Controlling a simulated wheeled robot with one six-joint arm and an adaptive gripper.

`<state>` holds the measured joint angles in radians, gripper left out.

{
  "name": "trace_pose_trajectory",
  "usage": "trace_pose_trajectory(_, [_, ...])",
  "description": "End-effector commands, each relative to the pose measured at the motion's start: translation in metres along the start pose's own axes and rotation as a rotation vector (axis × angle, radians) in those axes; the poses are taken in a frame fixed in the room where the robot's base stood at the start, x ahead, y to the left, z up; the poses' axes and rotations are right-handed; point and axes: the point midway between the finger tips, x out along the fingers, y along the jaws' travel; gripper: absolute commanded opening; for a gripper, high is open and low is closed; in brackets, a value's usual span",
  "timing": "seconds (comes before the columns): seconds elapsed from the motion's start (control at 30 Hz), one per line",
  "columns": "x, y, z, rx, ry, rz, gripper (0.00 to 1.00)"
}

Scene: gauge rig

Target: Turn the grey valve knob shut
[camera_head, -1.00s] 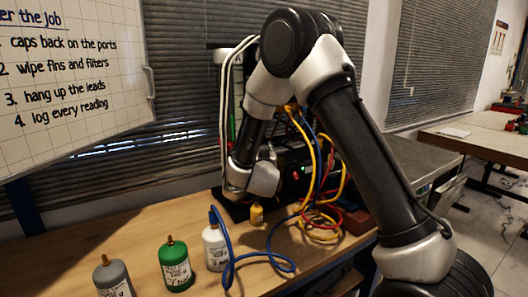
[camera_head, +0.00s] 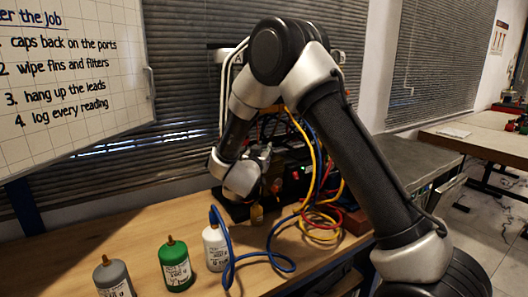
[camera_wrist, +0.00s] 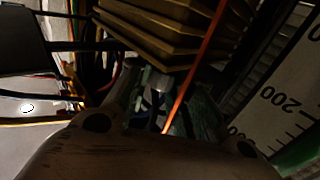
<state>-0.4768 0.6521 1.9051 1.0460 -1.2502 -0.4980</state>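A small pale grey piece that looks like the valve knob (camera_wrist: 159,80) shows in the middle of the wrist view, below brown metal fins. My gripper (camera_wrist: 162,98) reaches toward it, its two fingers apart on either side of it. The view is dim, and I cannot tell whether the fingers touch it. In the head view my gripper (camera_head: 265,158) is at the dark rig (camera_head: 290,172) on the bench, largely behind my wrist. The knob is not visible there.
Blue, yellow and red hoses (camera_head: 318,215) loop at the rig's right. White (camera_head: 216,250), green (camera_head: 176,270) and grey (camera_head: 113,280) bottles stand at the front. A scale board (camera_wrist: 285,95) lies right of my gripper.

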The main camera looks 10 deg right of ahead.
Motion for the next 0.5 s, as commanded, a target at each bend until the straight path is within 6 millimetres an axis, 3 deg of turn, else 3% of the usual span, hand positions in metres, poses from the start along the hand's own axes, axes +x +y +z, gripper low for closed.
trace_pose_trajectory(0.03, [0.0005, -0.0004, -0.0013, 0.001, 0.003, -0.001, 0.31])
trace_pose_trajectory(0.1, [0.0004, -0.0003, -0.0012, 0.001, 0.002, -0.001, 0.43])
trace_pose_trajectory(0.5, [-0.0058, -0.0008, -0.0006, 0.001, 0.001, -0.002, 0.44])
